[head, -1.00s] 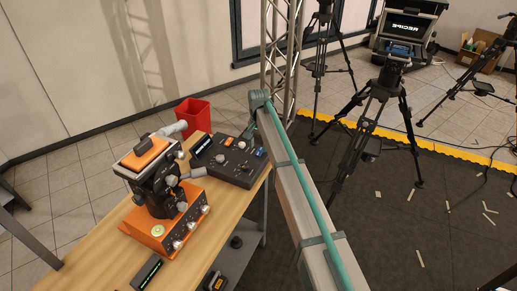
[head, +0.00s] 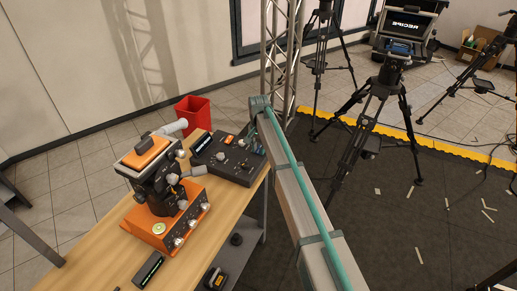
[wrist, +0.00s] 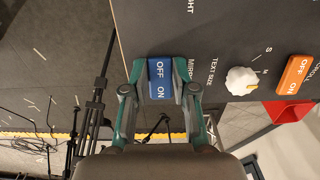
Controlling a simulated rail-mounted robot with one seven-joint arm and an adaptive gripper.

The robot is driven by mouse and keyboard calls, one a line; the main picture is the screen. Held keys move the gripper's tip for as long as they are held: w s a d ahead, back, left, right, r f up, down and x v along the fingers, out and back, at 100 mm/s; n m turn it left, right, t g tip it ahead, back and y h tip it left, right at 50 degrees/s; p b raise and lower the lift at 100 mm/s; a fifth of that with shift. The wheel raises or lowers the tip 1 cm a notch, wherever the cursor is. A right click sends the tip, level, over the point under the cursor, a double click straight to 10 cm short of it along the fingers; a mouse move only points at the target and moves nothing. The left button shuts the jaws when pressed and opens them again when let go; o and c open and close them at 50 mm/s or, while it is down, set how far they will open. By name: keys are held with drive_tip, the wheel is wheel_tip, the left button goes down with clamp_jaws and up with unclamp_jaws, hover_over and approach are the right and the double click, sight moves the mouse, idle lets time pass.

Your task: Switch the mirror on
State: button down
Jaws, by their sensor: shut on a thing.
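The mirror switch (wrist: 160,80) is a blue rocker marked OFF and ON on the dark control panel (wrist: 222,30), beside a partly hidden label starting "MIRR". In the wrist view, my gripper (wrist: 160,71) has one finger on each side of the switch, shut on it. I cannot tell which end of the rocker is pressed in. In the head view, my gripper (head: 257,142) is at the right side of the panel (head: 228,168), hiding the switch. The teleprompter screen (head: 408,24) at the back shows RECIPE, which appears to read the right way round.
An orange OFF/ON switch (wrist: 294,75) and a white text size knob (wrist: 241,81) are on the panel near my gripper. An orange device (head: 165,215) stands on the wooden table (head: 100,262). A red bin (head: 195,112) stands behind. Tripods stand at right.

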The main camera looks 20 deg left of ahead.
drive_tip(key=shift+w+a+r+g+p, duration=0.1)
drive_tip(key=shift+w+r+g+p, duration=0.1)
drive_tip(key=shift+w+g+p, duration=0.45)
drive_tip(key=shift+g, duration=0.75)
drive_tip(key=shift+g+p, duration=0.4)
drive_tip(key=shift+g, duration=0.5)
drive_tip(key=shift+s+y, duration=0.1)
drive_tip(key=shift+y, duration=0.2)
drive_tip(key=c, duration=0.9)
unclamp_jaws()
